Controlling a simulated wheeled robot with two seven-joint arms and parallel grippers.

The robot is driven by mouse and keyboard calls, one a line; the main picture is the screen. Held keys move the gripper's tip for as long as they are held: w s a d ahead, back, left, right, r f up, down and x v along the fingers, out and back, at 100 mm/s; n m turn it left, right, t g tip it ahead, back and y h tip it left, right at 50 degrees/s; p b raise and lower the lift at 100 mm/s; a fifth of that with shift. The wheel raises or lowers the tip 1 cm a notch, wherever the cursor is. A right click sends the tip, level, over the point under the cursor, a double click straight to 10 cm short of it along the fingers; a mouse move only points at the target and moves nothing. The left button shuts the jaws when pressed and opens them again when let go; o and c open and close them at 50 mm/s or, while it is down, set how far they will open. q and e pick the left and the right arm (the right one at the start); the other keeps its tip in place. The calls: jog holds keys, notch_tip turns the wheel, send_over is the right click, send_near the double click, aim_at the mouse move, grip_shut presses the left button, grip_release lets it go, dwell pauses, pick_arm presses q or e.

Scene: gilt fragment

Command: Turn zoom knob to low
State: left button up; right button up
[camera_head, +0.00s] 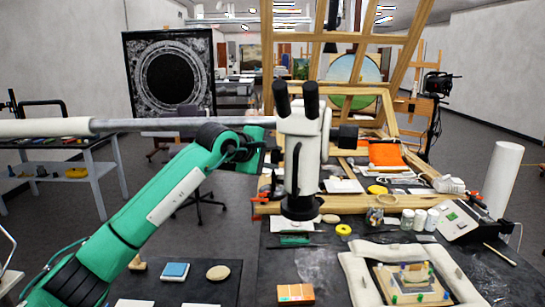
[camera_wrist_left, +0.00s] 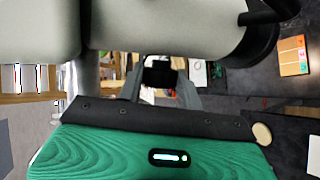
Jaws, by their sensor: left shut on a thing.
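The white microscope (camera_head: 302,150) with two black eyepieces stands upright over the dark table. A black knob (camera_head: 347,136) sticks out on its right side. My left gripper (camera_head: 272,155) is at the microscope's left side, its fingertips mostly hidden in the head view. In the left wrist view the two grey fingers of my left gripper (camera_wrist_left: 160,82) are closed around a black zoom knob (camera_wrist_left: 160,72) beside the white microscope body (camera_wrist_left: 165,25). The knob's setting marks cannot be read. My right gripper is not in view.
A framed fragment (camera_head: 410,280) lies in a pale padded surround at the front right. Small jars (camera_head: 413,219), a yellow tape roll (camera_head: 343,230) and a colour block (camera_head: 295,293) lie on the table. A wooden easel (camera_head: 395,60) stands behind.

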pick_arm(q)
jog(key=o, duration=1)
jog(key=b+v, duration=0.5)
jog(key=v, duration=0.8)
jog(key=shift+s+a+r, duration=0.1)
jog(key=shift+s+a, duration=0.15)
